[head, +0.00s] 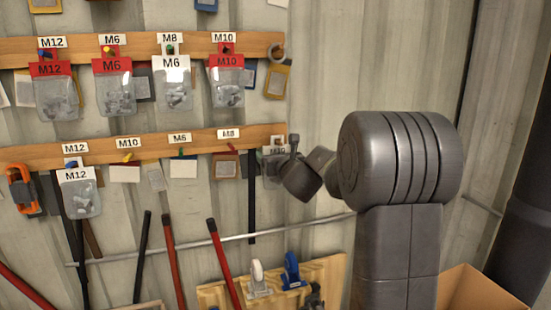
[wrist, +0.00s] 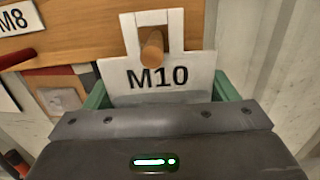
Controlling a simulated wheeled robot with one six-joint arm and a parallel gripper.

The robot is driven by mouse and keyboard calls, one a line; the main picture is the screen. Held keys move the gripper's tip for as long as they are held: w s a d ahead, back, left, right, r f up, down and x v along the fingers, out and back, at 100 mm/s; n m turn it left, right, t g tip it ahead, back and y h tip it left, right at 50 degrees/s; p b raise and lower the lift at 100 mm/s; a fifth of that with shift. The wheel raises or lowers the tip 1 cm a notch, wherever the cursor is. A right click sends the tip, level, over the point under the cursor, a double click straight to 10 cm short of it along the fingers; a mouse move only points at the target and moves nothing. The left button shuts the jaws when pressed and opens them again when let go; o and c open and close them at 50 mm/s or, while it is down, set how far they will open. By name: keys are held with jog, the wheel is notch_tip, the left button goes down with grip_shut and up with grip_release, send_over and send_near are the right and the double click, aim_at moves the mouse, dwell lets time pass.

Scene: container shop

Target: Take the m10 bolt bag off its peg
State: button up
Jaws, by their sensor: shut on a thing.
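A bag with a white M10 header card (wrist: 158,84) is right in front of my gripper (wrist: 157,98) in the wrist view. A wooden peg (wrist: 152,48) shows in the slot of the card's hanging tab, so the card is still around the peg. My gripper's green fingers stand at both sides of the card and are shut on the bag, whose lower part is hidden. In the head view this M10 bag (head: 276,151) is at the right end of the lower rail, partly covered by my gripper (head: 287,158). Another M10 bag, with a red header (head: 227,75), hangs on the upper rail.
The upper wooden rail (head: 140,46) also bears M12 and M6 bags. On the lower rail (head: 110,146) a white-header M12 bag (head: 79,192) hangs at the left. Long-handled tools and a metal bar (head: 215,240) are below. A cardboard box (head: 478,290) stands at lower right.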

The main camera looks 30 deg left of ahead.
jog(key=v, duration=0.2)
jog(key=b+v, duration=0.1)
jog(key=v, duration=0.1)
jog(key=shift+s+d+r, duration=0.15)
jog(key=shift+d+r, duration=0.05)
jog(key=shift+d, duration=0.05)
dwell(0.5)
jog(key=shift+b+v, duration=0.4)
jog(key=shift+v, duration=2.1)
